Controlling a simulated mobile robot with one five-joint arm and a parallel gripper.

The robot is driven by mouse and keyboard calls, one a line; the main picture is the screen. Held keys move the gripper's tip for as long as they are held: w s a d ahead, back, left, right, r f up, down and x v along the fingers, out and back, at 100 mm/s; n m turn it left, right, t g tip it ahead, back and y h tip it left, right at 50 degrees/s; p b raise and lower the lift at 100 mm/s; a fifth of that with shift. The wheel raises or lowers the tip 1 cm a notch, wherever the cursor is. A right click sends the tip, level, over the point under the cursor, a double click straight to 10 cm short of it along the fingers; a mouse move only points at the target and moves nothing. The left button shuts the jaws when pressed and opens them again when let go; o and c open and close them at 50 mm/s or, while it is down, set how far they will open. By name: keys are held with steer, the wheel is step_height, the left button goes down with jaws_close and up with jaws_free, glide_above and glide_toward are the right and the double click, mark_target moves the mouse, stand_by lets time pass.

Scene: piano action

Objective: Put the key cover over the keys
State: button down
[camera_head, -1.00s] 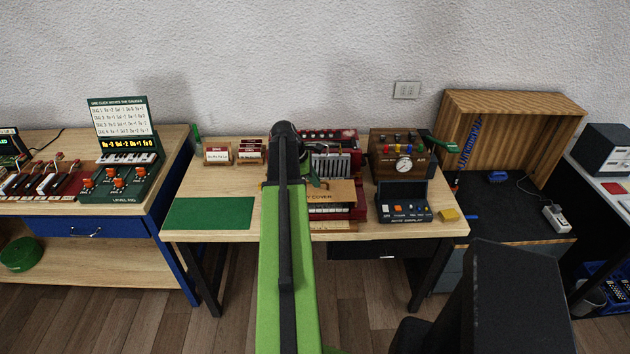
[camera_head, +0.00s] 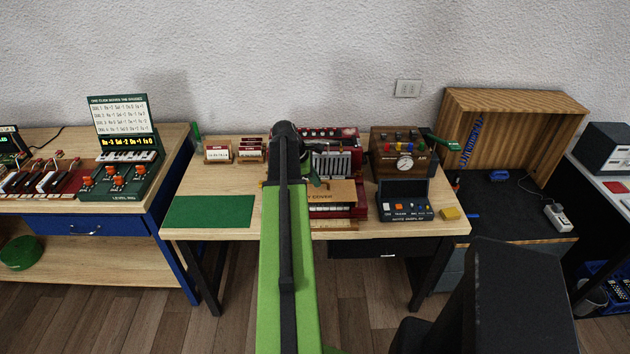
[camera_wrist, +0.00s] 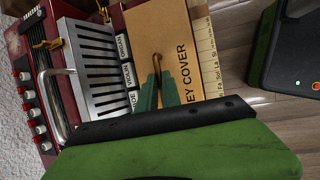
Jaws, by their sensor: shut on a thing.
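The key cover (camera_head: 338,189) is a tan board lettered "KEY COVER" at the front of the red piano action (camera_head: 352,212). In the wrist view the key cover (camera_wrist: 172,32) lies beside the grey row of bars, with a strip of note names along its other side. My gripper (camera_wrist: 157,84) is shut on the thin brown handle in the middle of the cover. In the head view my arm hides the gripper and the cover's left part. A row of white keys (camera_head: 326,208) shows below the cover's front edge. I cannot tell whether the cover rests on the piano.
A green mat (camera_head: 209,211) and small card stands (camera_head: 218,151) lie left on the table. The mat is empty.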

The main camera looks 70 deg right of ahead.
steer(key=shift+f, duration=0.1)
steer(key=c, duration=1.5)
jaws_free()
steer(key=shift+o, duration=0.2)
steer(key=p+v, duration=1.5)
steer(key=v, duration=0.2)
steer(key=shift+r+p, duration=0.25)
steer(key=shift+p, duration=0.15)
steer(key=shift+w+a, duration=0.1)
steer(key=shift+w, duration=0.05)
